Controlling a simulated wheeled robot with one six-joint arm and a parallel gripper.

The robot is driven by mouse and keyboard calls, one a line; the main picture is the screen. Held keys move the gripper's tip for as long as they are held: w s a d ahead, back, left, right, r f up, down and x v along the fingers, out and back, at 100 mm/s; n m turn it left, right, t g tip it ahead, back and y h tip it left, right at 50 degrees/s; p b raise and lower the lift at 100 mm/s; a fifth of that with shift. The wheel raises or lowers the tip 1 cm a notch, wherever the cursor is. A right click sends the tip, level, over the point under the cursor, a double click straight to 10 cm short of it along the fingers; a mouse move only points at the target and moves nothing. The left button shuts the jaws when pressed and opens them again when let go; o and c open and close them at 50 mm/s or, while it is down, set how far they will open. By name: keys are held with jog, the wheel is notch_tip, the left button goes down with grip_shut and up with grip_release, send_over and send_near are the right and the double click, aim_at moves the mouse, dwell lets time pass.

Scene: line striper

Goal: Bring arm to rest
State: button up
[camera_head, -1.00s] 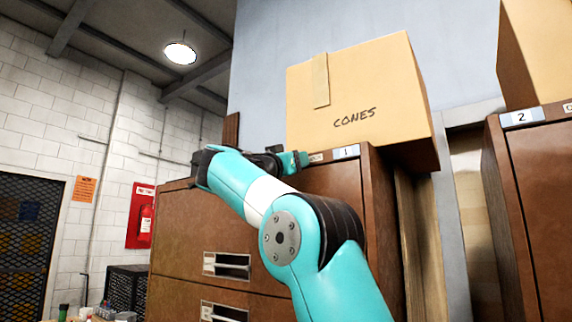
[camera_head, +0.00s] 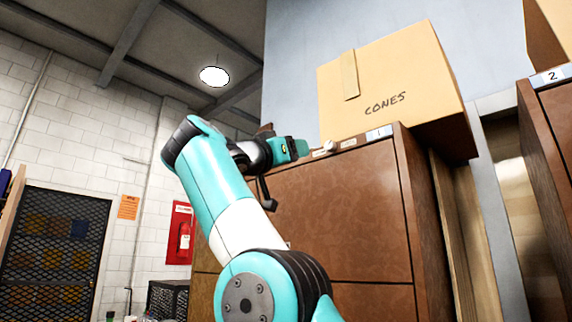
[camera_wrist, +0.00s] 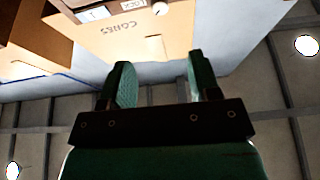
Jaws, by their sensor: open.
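My gripper (camera_wrist: 160,82) is open and empty in the wrist view, with its two green-padded fingers apart. In the head view my gripper (camera_head: 288,150) is partly seen end-on, near the top left edge of the brown cabinet (camera_head: 330,210). Whether it touches the cabinet there cannot be told. My teal and white arm is bent upward in front of the cabinet's left side. A small white round knob (camera_head: 331,147) shows at the cabinet's top edge, and it also shows in the wrist view (camera_wrist: 160,8).
A cardboard box marked CONES (camera_head: 400,85) sits on the cabinet and overhangs its right side. A second brown cabinet (camera_head: 552,150) labelled 2 stands at the right. A fire extinguisher (camera_head: 184,237) and a mesh door (camera_head: 50,255) are at the left wall. Open air lies left of my arm.

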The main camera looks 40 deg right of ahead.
jog(key=shift+a+f, duration=0.3)
jog(key=shift+a, duration=0.35)
